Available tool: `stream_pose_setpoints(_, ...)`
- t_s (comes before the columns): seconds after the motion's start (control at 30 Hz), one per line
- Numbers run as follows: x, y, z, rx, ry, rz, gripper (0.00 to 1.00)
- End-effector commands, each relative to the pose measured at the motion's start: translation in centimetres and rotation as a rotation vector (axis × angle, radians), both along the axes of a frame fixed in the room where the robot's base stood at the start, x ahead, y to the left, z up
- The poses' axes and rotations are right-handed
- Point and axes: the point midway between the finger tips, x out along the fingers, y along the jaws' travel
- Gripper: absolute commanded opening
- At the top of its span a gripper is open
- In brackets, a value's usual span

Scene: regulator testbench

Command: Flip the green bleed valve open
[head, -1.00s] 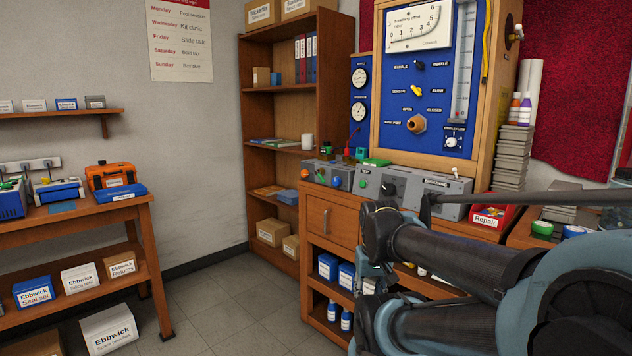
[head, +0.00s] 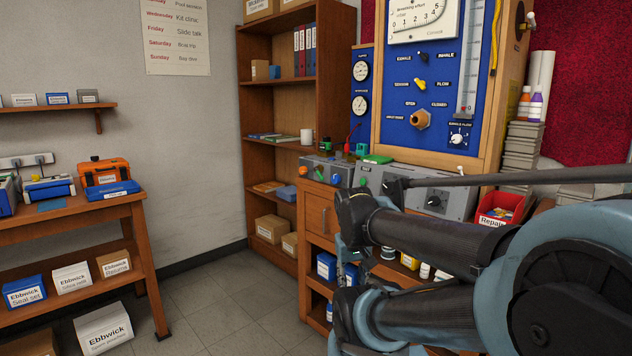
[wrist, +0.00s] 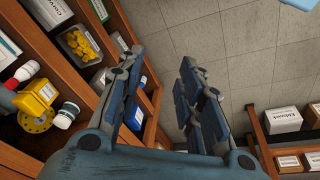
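Grey test consoles (head: 424,188) stand on the wooden bench below the blue panel (head: 440,65). My gripper (wrist: 162,98) is open and empty in the wrist view, fingers wide apart over the floor beside open shelves. In the head view it hangs low before the bench, largely hidden by my arm.
A tall bookcase (head: 286,110) stands left of the bench. A red Repair bin (head: 499,207) sits to the right. A yellow container (wrist: 38,96) and other supplies stand on shelves left of my gripper. The floor (head: 215,295) between the tables is clear.

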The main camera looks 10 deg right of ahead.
Motion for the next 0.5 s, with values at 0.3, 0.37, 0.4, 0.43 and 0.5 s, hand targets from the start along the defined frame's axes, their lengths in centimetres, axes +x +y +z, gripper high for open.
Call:
stream_pose_setpoints(0.3,7.7,-3.3,3.5,-0.244,-0.083,-0.014,0.34)
stream_pose_setpoints(0.37,9.3,-3.7,4.2,-0.29,-0.105,-0.015,0.34)
stream_pose_setpoints(0.4,10.4,-3.9,4.6,-0.319,-0.122,-0.016,0.34)
stream_pose_setpoints(0.43,11.2,-4.0,5.0,-0.343,-0.134,-0.015,0.34)
stream_pose_setpoints(0.5,13.2,-4.2,5.7,-0.393,-0.166,-0.016,0.34)
